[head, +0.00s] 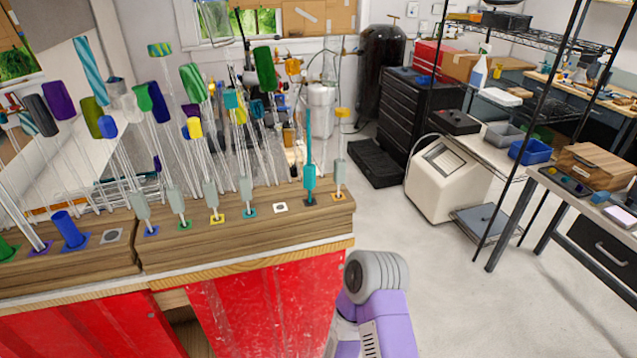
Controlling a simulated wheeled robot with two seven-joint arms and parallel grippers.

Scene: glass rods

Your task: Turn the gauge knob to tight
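I cannot make out a gauge, or any knob with a marked tight setting, in the head view. A thick blue cylinder (68,231) stands upright on a blue square on the left wooden block (120,262). A teal upright piece (309,170) stands near the right end of the longer wooden block (250,240). I cannot tell whether either is the knob. Neither gripper's fingers are in view. A purple arm link of mine with a grey rounded end shows at the bottom, right of the bench.
Many thin glass rods with coloured ends (194,83) rise from the blocks, crowding the space above the bench. Red panels (265,310) face me below.

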